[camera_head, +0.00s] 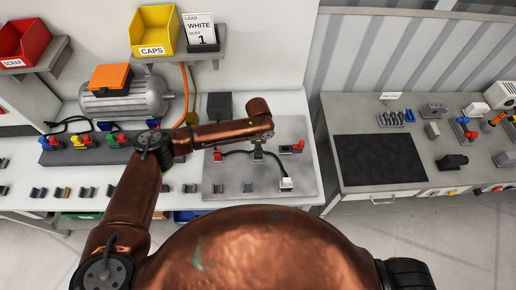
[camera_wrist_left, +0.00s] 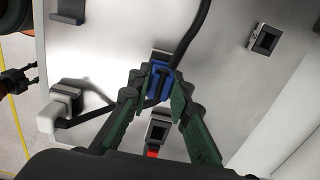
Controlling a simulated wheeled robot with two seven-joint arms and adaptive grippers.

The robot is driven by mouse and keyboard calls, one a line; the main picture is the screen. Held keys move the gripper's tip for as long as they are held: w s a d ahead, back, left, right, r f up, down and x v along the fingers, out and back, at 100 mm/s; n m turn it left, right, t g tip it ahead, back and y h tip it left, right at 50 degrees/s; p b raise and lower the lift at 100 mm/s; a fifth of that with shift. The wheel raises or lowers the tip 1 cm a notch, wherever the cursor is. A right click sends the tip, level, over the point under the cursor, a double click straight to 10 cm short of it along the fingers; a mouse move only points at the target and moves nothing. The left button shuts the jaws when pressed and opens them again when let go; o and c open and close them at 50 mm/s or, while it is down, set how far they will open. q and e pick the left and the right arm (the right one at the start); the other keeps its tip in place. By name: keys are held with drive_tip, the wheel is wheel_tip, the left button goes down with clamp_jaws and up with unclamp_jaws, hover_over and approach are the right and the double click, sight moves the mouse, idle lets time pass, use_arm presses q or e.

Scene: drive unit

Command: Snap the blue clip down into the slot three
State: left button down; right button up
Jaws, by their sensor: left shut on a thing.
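My left gripper (camera_wrist_left: 160,88) is shut on the blue clip (camera_wrist_left: 161,68), with a green-padded finger on either side of it. A black cable (camera_wrist_left: 192,37) passes at the clip. A grey block shows partly behind the clip; I cannot tell whether the clip is seated in it. In the head view my left gripper (camera_head: 258,153) points down over the grey board (camera_head: 231,176), and the clip is too small to make out. A black pronged shape at the left edge of the wrist view may be my right gripper; its jaws cannot be read.
The cable ends at a white plug (camera_head: 286,184) at the front right of the board. Red clips (camera_head: 218,155) sit on holders to both sides. A motor (camera_head: 125,97) and a rack of coloured clips (camera_head: 82,143) stand left. A second bench with a black mat (camera_head: 380,160) is right.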

use_arm(q)
drive_tip(key=shift+f, duration=0.3)
idle(0.5)
drive_tip(key=shift+f+b, duration=0.55)
drive_tip(key=shift+f, duration=0.55)
drive_tip(key=shift+f, duration=0.1)
drive_tip(key=c, duration=1.7)
unclamp_jaws()
drive_tip(key=shift+r, duration=0.2)
wheel_tip(320, 180, up, 12)
drive_tip(key=shift+f, duration=0.25)
wheel_tip(320, 180, up, 5)
drive_tip(key=p, duration=0.5)
